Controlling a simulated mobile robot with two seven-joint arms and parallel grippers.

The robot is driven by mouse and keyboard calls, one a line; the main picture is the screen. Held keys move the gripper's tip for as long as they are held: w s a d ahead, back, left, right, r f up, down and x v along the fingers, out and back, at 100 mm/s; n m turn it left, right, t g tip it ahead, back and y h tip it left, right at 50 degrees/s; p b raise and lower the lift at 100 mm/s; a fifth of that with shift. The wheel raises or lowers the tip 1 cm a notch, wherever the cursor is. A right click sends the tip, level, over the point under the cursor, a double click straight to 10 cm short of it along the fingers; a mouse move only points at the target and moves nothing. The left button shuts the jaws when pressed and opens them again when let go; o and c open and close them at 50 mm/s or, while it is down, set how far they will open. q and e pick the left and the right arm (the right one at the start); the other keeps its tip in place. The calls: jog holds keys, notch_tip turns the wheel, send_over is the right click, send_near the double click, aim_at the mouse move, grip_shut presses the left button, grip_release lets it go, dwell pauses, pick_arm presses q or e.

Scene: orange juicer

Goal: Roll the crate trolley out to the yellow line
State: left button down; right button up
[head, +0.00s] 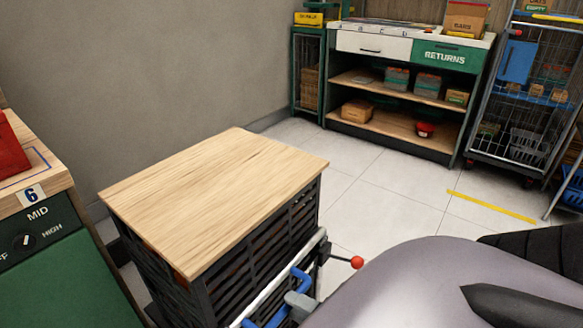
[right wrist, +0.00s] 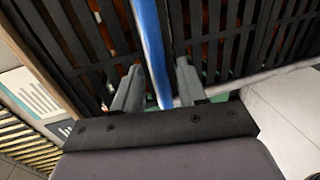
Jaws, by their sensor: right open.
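The crate trolley stands at lower centre in the head view, a stack of black slatted crates (head: 232,280) under a light wooden top (head: 215,195). A pale rail with a blue handle (head: 300,275) runs along its right side, near a lever with a red knob (head: 357,262). My right gripper (head: 297,304) is at the handle. In the right wrist view, its open fingers (right wrist: 158,88) lie either side of the blue handle (right wrist: 150,45), with the slats behind. The yellow line (head: 490,205) is on the floor to the right. My left gripper is not in view.
A green counter (head: 40,275) with a dial stands close at the trolley's left. The grey wall (head: 150,80) is behind. A RETURNS shelf unit (head: 400,105) and a wire cage cart (head: 520,100) stand at the back. Tiled floor (head: 385,205) right of the trolley is clear.

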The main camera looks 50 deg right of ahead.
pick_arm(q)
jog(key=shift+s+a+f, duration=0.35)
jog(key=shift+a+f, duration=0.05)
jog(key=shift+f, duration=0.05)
pick_arm(e)
jog(key=v, duration=0.4)
jog(key=shift+s, duration=0.3)
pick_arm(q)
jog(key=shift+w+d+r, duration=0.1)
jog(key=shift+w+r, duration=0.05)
